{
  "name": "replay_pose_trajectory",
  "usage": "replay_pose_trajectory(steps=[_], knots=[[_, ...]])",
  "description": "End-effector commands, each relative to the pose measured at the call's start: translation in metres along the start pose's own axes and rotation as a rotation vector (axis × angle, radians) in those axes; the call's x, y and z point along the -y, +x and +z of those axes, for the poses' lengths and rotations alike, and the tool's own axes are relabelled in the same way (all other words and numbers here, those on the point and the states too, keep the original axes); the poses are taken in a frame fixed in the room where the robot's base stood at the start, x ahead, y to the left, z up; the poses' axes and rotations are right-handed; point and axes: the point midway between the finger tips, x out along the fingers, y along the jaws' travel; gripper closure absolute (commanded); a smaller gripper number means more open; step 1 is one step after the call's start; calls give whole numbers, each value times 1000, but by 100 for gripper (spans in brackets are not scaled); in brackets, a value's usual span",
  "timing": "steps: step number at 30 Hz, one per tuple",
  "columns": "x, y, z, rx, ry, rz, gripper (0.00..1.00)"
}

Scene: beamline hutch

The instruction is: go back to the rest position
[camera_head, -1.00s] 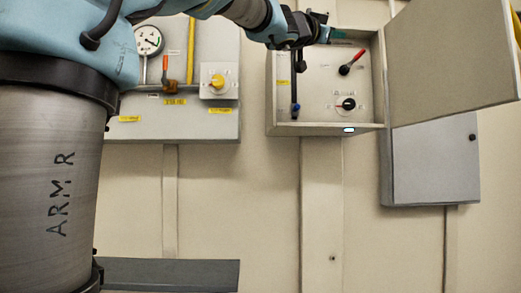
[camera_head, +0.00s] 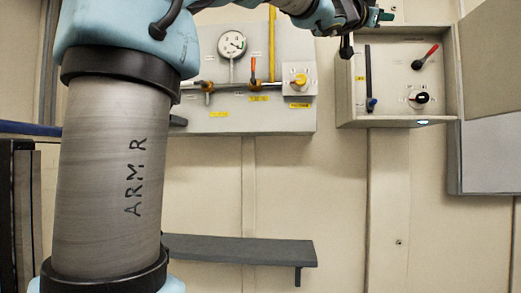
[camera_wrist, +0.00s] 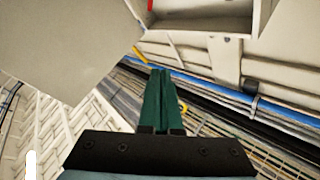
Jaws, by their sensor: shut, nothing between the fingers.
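My gripper (camera_head: 385,16) is at the top of the head view, in front of the upper left part of an open wall box. In the wrist view its green fingers (camera_wrist: 162,98) lie together, shut with nothing between them. The open box (camera_head: 398,122) holds a red-handled lever (camera_head: 431,50), a black rotary knob (camera_head: 421,98) and a dark vertical bar with a blue lower end (camera_head: 370,85). Its door (camera_head: 495,65) stands swung open to the right. The box's lower edge (camera_wrist: 205,33) shows at the top of the wrist view.
Left of the box, a grey panel (camera_head: 220,122) carries a gauge (camera_head: 231,44), an orange-handled valve (camera_head: 254,70) and a yellow knob (camera_head: 300,81). A grey shelf (camera_head: 240,249) juts out below. The wall between panel and shelf is clear.

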Motion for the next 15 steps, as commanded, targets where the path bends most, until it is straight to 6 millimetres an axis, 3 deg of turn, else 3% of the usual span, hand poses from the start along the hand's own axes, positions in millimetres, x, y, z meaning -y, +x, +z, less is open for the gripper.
replay_pose_trajectory(steps=[8, 15], knots=[[8, -4, 45, 83, -33, -41, 100], [16, -16, 108, 202, -78, -95, 100]])
